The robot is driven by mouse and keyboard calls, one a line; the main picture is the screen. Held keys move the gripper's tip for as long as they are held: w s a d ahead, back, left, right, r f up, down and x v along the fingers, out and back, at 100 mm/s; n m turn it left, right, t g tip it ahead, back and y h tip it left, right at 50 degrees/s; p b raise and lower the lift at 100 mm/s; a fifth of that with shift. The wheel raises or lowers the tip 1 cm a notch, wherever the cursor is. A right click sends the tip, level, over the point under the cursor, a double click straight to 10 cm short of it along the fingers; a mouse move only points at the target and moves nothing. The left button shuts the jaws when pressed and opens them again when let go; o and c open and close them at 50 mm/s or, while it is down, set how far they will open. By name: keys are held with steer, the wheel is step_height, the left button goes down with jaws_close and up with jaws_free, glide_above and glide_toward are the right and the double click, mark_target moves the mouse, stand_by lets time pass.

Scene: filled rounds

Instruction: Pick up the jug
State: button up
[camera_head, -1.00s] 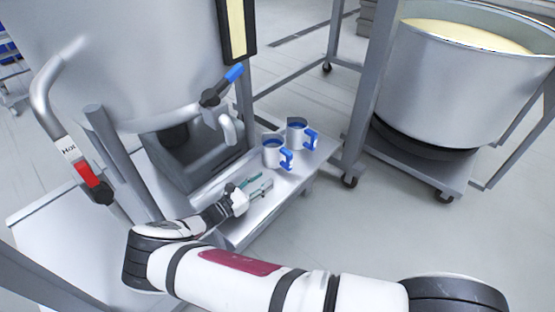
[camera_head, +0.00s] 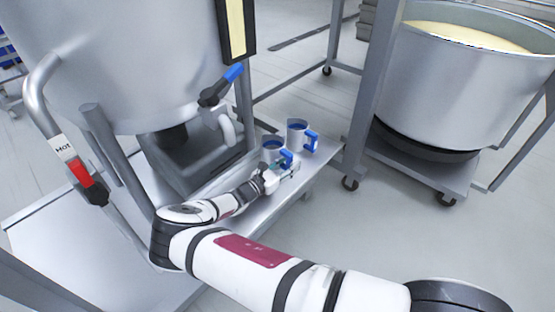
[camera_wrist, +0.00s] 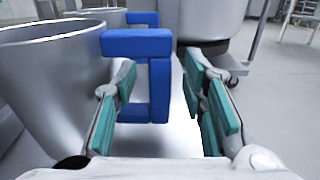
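The nearer jug (camera_head: 272,151) is a silver cup with blue inside and a blue handle (camera_head: 286,159), upright on the steel bench. A similar farther jug (camera_head: 297,134) stands just behind it. My gripper (camera_head: 284,170) is low over the bench, close to the nearer jug's handle. In the wrist view, the nearer jug (camera_wrist: 45,75) fills the left side, and its square blue handle (camera_wrist: 160,85) shows between the teal pads of my open gripper (camera_wrist: 165,95). The left finger partly covers the handle. A gap remains between the handle and the right finger.
The steel bench (camera_head: 262,212) is narrow, with clear room at its front. A large tank with a blue-lever tap (camera_head: 222,86) stands at left behind it. A frame post (camera_head: 368,90) and a wheeled vat (camera_head: 460,85) stand at right.

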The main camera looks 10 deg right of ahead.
mark_target(290, 155)
steer(key=shift+w+d, duration=0.15)
steer(key=shift+d, duration=0.1)
jaws_close()
steer(key=shift+r, duration=0.2)
steer(key=shift+r, duration=0.25)
step_height(290, 155, up, 3)
steer(key=shift+r+p, duration=0.15)
steer(key=shift+p, duration=0.85)
steer(key=s+a+r+p, duration=0.1)
steer(key=s+r+p, duration=0.1)
steer(key=s, duration=0.5)
steer(key=s+a+r+p, duration=0.2)
steer(key=s+p, duration=0.2)
steer(key=s, duration=0.4)
steer(key=shift+s+a+p, duration=0.3)
